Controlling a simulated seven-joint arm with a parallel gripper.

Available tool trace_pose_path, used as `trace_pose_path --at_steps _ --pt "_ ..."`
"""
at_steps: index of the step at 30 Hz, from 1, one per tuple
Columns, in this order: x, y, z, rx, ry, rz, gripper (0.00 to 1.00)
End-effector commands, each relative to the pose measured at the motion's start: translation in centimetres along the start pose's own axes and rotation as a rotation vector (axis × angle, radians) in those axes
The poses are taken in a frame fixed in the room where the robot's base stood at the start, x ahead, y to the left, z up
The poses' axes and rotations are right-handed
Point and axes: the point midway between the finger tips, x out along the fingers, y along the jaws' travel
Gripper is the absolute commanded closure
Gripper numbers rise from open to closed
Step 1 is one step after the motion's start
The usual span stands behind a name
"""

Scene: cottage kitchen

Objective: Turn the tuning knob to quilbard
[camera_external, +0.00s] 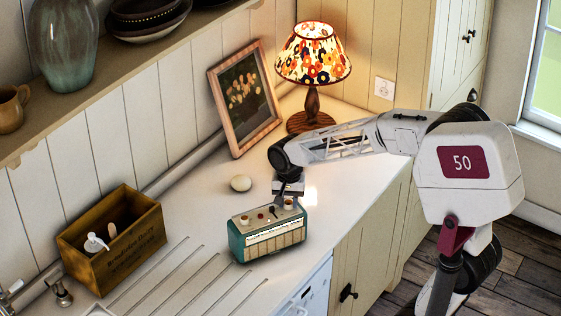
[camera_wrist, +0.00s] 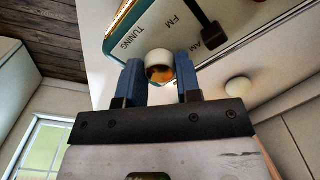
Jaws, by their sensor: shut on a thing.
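The teal and cream radio (camera_external: 268,238) stands on the white counter. The tuning knob (camera_wrist: 158,58), white with a brass-coloured face, is on the radio's top panel, beside the printed word TUNING in the wrist view. My gripper (camera_wrist: 160,72) has its two blue fingers on either side of this knob, shut on it. In the external view my gripper (camera_external: 289,192) reaches down to the right end of the radio's top, hiding part of it. A station strip runs along the upper front, but its names are too small to read, so the pointer's station cannot be told.
A dark switch lever (camera_wrist: 207,30) sits by the FM and AM labels. A white egg-like object (camera_external: 240,183) lies behind the radio. A wooden box (camera_external: 112,240) stands left, a picture frame (camera_external: 243,98) and lamp (camera_external: 312,70) behind. Counter right of the radio is clear.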

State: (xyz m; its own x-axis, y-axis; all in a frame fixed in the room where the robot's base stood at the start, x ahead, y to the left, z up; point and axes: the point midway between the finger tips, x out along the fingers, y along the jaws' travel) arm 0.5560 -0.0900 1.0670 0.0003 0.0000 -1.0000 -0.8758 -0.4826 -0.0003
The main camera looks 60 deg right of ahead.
Motion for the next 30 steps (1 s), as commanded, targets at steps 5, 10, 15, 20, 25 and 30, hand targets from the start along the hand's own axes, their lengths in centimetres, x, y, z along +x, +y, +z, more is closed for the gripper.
trace_pose_path --at_steps 5,10,15,20,25,30 --pt "-0.05 -0.01 -0.01 0.166 0.000 0.000 0.92" --pt "-0.04 0.00 -0.01 0.325 0.000 0.000 0.92" --pt "-0.04 0.00 -0.01 0.464 0.000 0.000 0.92" --pt "-0.04 0.00 -0.01 0.562 0.000 0.000 0.92" --pt "-0.04 -0.01 -0.01 0.623 0.000 0.000 0.92" --pt "-0.04 -0.01 -0.01 0.648 0.000 0.000 0.92"
